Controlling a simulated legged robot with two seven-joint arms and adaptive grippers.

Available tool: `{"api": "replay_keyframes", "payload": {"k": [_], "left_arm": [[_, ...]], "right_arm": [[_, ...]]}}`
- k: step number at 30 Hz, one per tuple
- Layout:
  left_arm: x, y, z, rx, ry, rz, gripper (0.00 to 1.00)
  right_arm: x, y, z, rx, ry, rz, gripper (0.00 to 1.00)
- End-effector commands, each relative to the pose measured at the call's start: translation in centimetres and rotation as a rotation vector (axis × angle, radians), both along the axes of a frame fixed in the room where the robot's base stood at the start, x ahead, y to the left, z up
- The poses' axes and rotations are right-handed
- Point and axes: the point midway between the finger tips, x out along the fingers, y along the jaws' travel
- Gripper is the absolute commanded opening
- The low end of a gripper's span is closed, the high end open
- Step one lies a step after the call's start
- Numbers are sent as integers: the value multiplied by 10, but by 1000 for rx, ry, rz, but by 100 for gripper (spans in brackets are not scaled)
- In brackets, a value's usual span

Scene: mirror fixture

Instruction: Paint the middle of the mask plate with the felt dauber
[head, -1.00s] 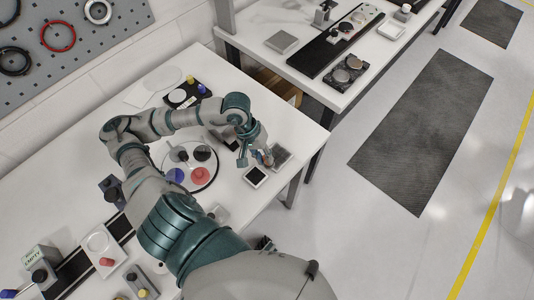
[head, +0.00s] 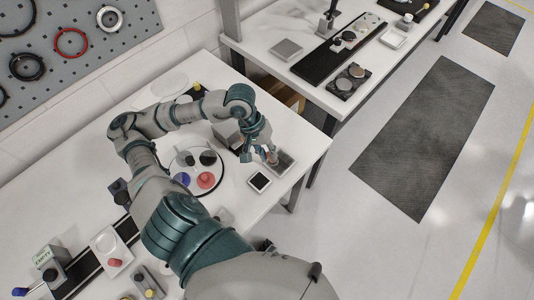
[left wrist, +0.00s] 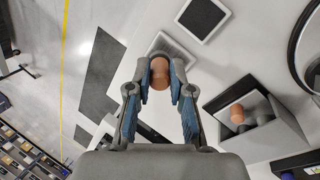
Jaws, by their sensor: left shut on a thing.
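My left gripper (head: 259,154) is shut on the felt dauber, whose brown rounded handle (left wrist: 160,75) shows between the fingers in the left wrist view. In the head view the dauber (head: 272,157) is over a grey square plate with a pale border (head: 285,168). This plate also shows behind the dauber in the left wrist view (left wrist: 184,63). The dauber's felt end is hidden, so I cannot tell whether it touches the plate. A white-framed black square plate (head: 259,181) lies beside it. I cannot tell which plate is the mask plate. My right gripper is not in view.
A grey open box (head: 227,133), holding another brown-knobbed piece (left wrist: 237,113), stands near the gripper. A round white tray with coloured discs (head: 206,180) is to the left. The table's right edge is close. A second bench (head: 285,49) stands behind.

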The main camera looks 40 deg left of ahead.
Motion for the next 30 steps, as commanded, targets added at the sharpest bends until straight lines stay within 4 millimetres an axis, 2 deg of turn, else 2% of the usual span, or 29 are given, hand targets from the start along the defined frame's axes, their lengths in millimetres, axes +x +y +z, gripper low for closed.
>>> {"api": "replay_keyframes", "payload": {"k": [7,16,30], "left_arm": [[0,0,3,0,-1,0,0],[0,0,29,-1,-3,0,0],[0,0,30,-1,0,0,0]], "right_arm": [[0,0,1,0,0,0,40],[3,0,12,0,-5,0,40],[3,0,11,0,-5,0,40]]}}
